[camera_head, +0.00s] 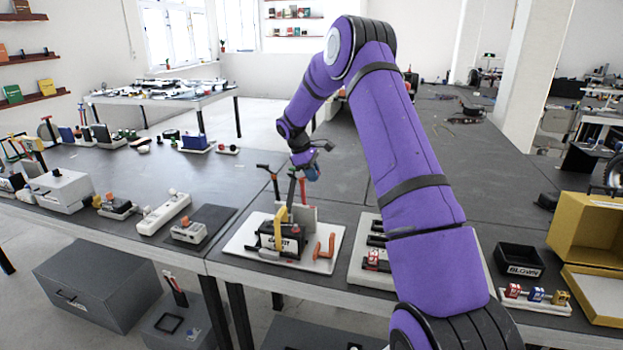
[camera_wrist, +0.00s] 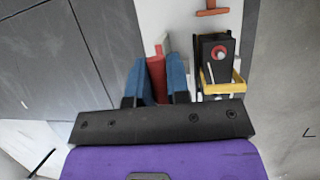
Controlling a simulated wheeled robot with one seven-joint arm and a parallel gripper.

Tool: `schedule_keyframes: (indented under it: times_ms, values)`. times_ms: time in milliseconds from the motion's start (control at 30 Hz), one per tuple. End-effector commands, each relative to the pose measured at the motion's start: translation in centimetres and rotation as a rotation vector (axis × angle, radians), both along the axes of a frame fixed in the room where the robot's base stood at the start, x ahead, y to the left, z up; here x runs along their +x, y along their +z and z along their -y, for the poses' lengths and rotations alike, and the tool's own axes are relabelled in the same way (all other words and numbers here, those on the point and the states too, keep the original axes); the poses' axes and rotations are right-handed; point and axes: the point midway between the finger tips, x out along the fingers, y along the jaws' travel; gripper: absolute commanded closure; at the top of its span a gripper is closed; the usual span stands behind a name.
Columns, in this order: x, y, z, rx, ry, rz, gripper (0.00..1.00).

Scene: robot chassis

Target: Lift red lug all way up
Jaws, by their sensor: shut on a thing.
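In the wrist view, my gripper (camera_wrist: 159,85) has its two blue fingers shut on the red lug (camera_wrist: 157,72), a flat red piece standing between them. Its lower part is hidden by the fingers and the gripper's body. In the head view, my gripper (camera_head: 309,173) is above the back of a white board (camera_head: 240,243) on the table.
A black box (camera_wrist: 212,48) with a yellow bracket (camera_wrist: 222,86) stands right of my fingers. Upright dark levers (camera_head: 273,181) stand close by. A second board with black parts (camera_head: 371,260) is to the right.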

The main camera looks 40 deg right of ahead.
Motion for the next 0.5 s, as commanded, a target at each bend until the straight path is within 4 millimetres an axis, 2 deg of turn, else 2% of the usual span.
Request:
schedule_keyframes:
  times_ms: [500]
  values:
    - [0.35, 0.06, 0.59, -0.003, -0.001, 0.001, 1.0]
